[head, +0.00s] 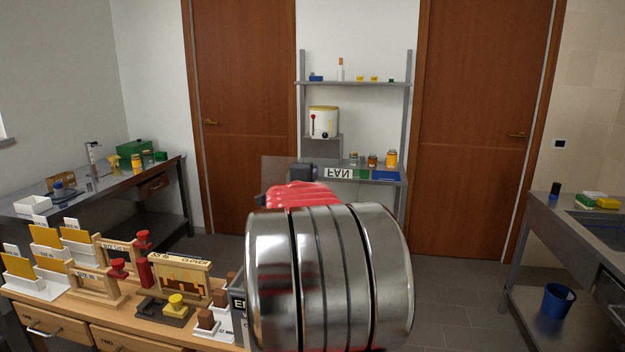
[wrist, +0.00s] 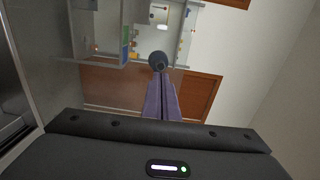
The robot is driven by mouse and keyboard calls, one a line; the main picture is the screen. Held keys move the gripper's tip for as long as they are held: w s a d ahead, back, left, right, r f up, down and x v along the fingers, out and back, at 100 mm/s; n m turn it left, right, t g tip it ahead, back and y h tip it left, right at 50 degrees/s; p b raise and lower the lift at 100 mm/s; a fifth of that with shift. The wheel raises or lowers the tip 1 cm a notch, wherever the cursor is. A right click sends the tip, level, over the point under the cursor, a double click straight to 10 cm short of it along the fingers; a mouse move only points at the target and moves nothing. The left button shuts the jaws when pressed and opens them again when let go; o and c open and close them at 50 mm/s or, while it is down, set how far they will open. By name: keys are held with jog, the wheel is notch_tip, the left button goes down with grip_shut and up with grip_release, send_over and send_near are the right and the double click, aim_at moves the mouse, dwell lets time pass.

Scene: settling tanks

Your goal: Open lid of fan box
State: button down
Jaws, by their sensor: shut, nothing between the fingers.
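An upside-down FAN label (head: 338,173) shows at the front edge of the back shelf, right of my arm. A see-through greyish panel (head: 276,167) stands beside it; I cannot tell whether it is the fan box lid. The fan box itself is not clearly visible, and my arm hides much of that area. My gripper (wrist: 160,78) is shut and empty in the wrist view, its two purple fingers together. A dark round knob-like thing (wrist: 158,61) shows at the fingertips; I cannot tell whether they touch it. In the head view my arm hides the fingers.
Jars (head: 391,158) stand on the back shelf, with a white yellow-topped container (head: 323,122) above. A wooden bench (head: 130,333) with frames and signs is at front left. A sink counter (head: 541,202) and blue bucket (head: 557,300) are at right. Grey floor (head: 450,300) is clear between.

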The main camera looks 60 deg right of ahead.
jog(key=shift+a, duration=0.1)
jog(key=r+v, duration=0.2)
jog(key=v, duration=1.1)
jog(key=shift+s+a, duration=0.2)
jog(key=shift+a, duration=0.05)
dwell(0.5)
